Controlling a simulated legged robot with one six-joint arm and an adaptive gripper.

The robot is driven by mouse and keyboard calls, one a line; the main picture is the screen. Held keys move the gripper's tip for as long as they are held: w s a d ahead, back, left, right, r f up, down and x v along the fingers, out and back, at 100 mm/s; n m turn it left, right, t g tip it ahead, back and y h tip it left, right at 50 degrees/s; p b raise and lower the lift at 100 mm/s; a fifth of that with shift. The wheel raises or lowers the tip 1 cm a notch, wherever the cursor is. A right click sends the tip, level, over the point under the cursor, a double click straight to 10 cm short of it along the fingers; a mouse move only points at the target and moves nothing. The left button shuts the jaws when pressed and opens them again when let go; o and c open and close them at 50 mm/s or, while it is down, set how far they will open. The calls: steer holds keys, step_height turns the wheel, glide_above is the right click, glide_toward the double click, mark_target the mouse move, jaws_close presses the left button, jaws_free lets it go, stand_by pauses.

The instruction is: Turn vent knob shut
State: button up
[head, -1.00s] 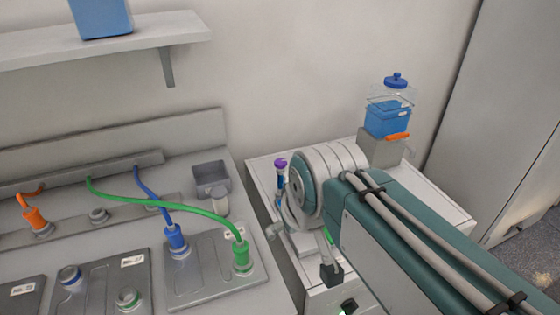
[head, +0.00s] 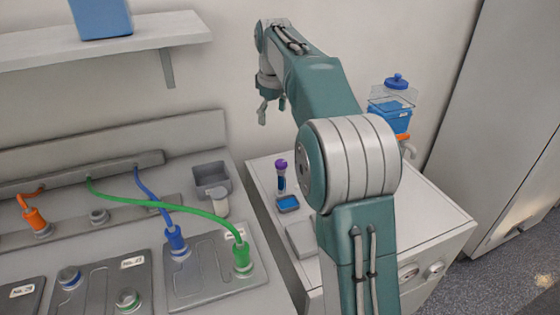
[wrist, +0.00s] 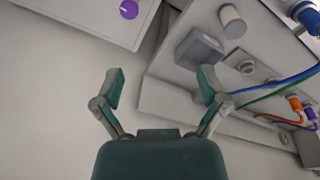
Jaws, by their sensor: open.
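A blue container (head: 388,118) with a clear upper part, a blue knob (head: 396,81) on top and an orange lever-like part (head: 404,136) stands at the back of the white cabinet. Two round knobs, one (head: 408,272) and another (head: 436,269), sit on the cabinet's front. I cannot tell which of these is the vent knob. My gripper (head: 271,110) is raised near the back wall, left of the container and apart from it. In the wrist view my gripper (wrist: 161,84) is open, with nothing between its fingers.
A purple-capped upright item (head: 281,176) and a small blue-topped item (head: 288,203) stand on the cabinet (head: 430,212). The left bench holds a grey bin (head: 211,178), a white cylinder (head: 219,202) and a green cable (head: 190,208). A shelf (head: 120,42) overhangs the left.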

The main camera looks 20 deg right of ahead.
steer(key=w+d+f+n+g, duration=0.1)
steer(key=w+d+f, duration=0.2)
steer(key=w+f, duration=0.3)
steer(key=n, duration=0.2)
glide_toward(281, 162)
steer(key=shift+g, duration=0.4)
steer(key=f, duration=0.9)
steer(key=shift+w+f, duration=0.3)
steer(key=shift+w, duration=0.1)
steer(key=c, duration=1.1)
